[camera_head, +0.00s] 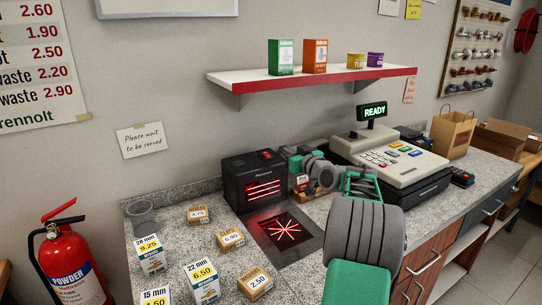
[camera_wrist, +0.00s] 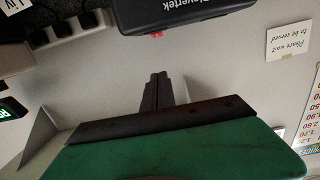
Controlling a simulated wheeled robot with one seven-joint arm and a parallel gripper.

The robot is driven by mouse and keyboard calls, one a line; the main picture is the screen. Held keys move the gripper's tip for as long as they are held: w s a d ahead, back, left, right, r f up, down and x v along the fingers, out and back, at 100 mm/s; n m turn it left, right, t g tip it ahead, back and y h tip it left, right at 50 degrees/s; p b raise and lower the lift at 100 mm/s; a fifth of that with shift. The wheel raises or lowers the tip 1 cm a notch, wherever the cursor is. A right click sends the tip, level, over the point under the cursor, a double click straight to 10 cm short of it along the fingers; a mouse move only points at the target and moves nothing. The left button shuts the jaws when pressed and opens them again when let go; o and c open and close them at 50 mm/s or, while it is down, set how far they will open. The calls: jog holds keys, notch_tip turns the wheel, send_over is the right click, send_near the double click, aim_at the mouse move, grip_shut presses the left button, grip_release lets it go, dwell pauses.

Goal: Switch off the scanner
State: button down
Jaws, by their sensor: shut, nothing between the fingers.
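The scanner (camera_head: 255,181) is a black box on the counter with glowing red lines on its front. A glass plate in the counter before it (camera_head: 286,230) shows a lit red star pattern. In the wrist view the scanner's dark lettered body (camera_wrist: 205,14) is at the top, with a small red part (camera_wrist: 157,35) at its lower edge, apparently on the side toward the wall. My gripper (camera_wrist: 155,76) is shut and empty, its tips a short way from that red part. In the head view my arm reaches beside the scanner's right side; the fingertips are hidden.
A power strip with plugs (camera_wrist: 68,30) lies close by; the cash register (camera_head: 390,160) with its READY display (camera_head: 374,111) stands to the right. A shelf (camera_head: 310,76) overhangs the counter. Small priced boxes (camera_head: 205,282) stand front left.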

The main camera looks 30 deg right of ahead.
jog(key=shift+a+r, duration=0.1)
jog(key=shift+a, duration=0.05)
jog(key=p, duration=0.4)
send_over(270, 156)
jog(key=shift+s+a+f, duration=0.1)
jog(key=shift+s+f, duration=0.1)
jog(key=shift+s, duration=0.2)
jog(key=f, duration=0.3)
jog(key=shift+w+p, duration=0.3)
jog(key=shift+p, duration=0.1)
jog(key=shift+w+f, duration=0.1)
jog(key=shift+f, duration=0.6)
